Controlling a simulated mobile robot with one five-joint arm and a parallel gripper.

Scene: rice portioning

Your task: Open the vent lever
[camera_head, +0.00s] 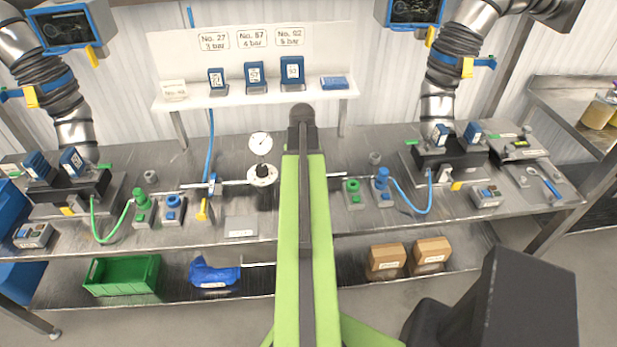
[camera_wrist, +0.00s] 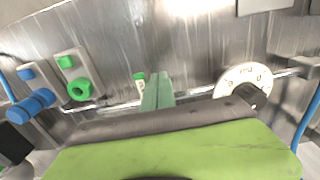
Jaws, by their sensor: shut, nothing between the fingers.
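My gripper (camera_wrist: 157,92) shows in the wrist view as two green fingers shut against each other, with nothing between them. Beside the fingers, on the left, is a small green-tipped piece with a pale tag (camera_wrist: 140,82), by the metal pipe; it may be the vent lever, but I cannot tell for sure. Whether the fingers touch it is unclear. A round white dial with a black knob (camera_wrist: 243,82) sits right of the fingers; it also shows in the head view (camera_head: 262,176). In the head view my arm hides the gripper and the pipe's middle.
A yellow lever (camera_head: 203,209) hangs from the pipe left of the gauge (camera_head: 260,144). A green fitting (camera_head: 353,190) and a blue fitting (camera_head: 382,183) stand right of my arm. Ducts and stations flank the bench (camera_head: 240,226). A shelf (camera_head: 210,99) holds blue signs.

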